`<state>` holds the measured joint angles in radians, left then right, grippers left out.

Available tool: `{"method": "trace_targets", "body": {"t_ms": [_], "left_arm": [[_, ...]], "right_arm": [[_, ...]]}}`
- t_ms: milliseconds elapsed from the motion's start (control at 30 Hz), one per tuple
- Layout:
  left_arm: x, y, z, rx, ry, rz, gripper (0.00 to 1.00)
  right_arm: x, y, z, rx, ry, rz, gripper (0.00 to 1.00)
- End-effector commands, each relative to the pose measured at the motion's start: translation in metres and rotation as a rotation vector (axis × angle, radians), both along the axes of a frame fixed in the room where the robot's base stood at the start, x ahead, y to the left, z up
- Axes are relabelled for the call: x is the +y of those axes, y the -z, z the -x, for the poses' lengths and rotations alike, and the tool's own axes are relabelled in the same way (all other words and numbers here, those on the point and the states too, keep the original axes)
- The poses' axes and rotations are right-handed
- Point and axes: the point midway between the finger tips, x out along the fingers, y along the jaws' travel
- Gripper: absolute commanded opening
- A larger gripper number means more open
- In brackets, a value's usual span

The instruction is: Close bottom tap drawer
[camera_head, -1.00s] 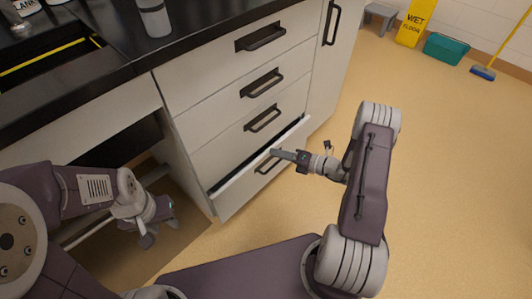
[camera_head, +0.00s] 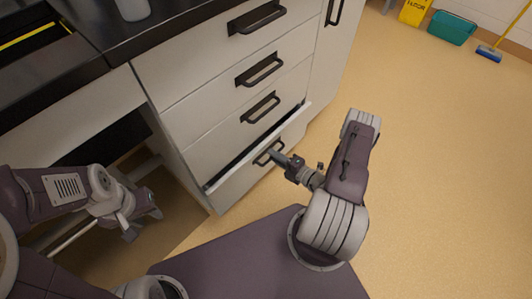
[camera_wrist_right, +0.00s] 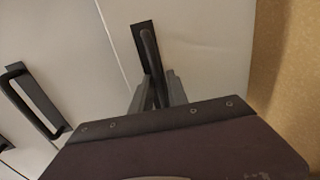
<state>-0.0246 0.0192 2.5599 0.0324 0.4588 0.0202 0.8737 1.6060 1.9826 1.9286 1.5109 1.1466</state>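The bottom drawer (camera_head: 222,184) of the white cabinet stands slightly open, with a narrow dark gap behind the top of its front. Its dark bar handle (camera_head: 262,156) is partly behind my right gripper (camera_head: 281,159). In the right wrist view the handle (camera_wrist_right: 147,42) runs between the two fingers of my right gripper (camera_wrist_right: 157,88), which sit close on either side of it. The fingers look shut on the bar, though their contact is partly hidden. My left gripper (camera_head: 142,219) is low at the left, beside the cabinet, away from the drawer; its finger opening is unclear.
Several drawers above, including the top drawer (camera_head: 215,50), look shut. A black countertop (camera_head: 190,12) overhangs them. Open knee space lies left of the cabinet. The tan floor (camera_head: 440,170) is clear at right; a teal bin (camera_head: 452,28) and broom (camera_head: 489,53) stand far off.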

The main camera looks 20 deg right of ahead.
Motion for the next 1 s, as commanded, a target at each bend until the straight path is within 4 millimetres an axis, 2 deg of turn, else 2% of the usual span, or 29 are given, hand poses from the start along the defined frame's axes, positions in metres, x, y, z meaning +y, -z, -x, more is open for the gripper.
{"method": "trace_targets", "body": {"t_ms": [333,400,1000], "left_arm": [[0.0000,0.0017,0.0001,0.000,0.000,0.000,0.36],[0.0000,0.0017,0.0000,0.000,0.000,0.000,0.36],[0.0000,0.0017,0.0000,0.000,0.000,0.000,0.36]], "right_arm": [[0.0004,0.0010,-0.0022,0.000,0.005,0.000,0.20],[0.0004,0.0010,-0.0022,0.000,0.005,0.000,0.00],[0.0004,0.0012,-0.0021,0.000,0.004,0.000,0.00]]}}
